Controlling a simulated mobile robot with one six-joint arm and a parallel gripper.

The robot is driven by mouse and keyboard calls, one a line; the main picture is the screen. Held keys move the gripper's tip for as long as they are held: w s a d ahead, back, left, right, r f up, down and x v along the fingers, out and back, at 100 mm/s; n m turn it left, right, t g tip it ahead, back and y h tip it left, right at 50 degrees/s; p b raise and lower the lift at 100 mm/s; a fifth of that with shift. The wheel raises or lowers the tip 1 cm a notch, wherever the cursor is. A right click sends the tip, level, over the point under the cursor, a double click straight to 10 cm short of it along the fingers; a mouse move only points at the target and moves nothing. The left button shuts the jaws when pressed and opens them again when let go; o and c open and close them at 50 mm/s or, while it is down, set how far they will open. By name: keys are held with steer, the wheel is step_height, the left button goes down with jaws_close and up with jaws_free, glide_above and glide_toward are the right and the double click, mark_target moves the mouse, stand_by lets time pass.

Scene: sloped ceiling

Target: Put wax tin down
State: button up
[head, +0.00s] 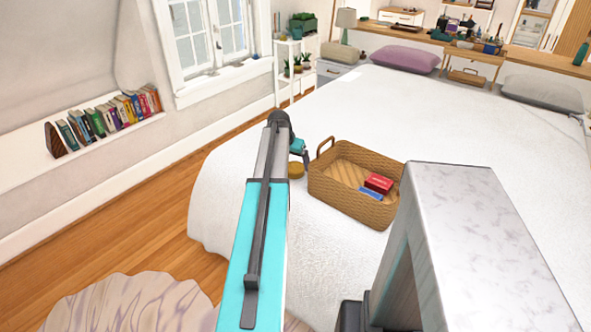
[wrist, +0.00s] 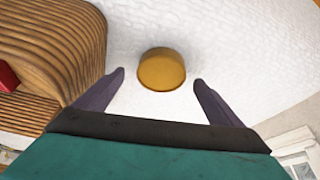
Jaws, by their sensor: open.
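The wax tin (wrist: 162,70) is a round, flat, amber-yellow tin on the white bed cover. In the wrist view it lies just ahead of and between my gripper's (wrist: 158,88) two dark fingers, which are spread wide with clear space on both sides of it. In the head view the tin (head: 296,169) shows beside my gripper (head: 304,158), to the left of the basket. My gripper is open and holds nothing. The gripper's fingers are small and partly hidden behind my arm in the head view.
A woven basket (head: 345,205) on the bed (head: 240,190) stands right beside the tin, holding a red box (head: 378,183) and a blue box (head: 371,194). In the wrist view the basket (wrist: 82,45) is close to the left finger. The white cover beyond the tin is clear.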

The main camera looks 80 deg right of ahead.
mark_target(295, 168)
steer(key=shift+x, duration=1.9)
steer(key=c, duration=1.4)
steer(key=shift+r, duration=0.15)
step_height(295, 168, up, 10)
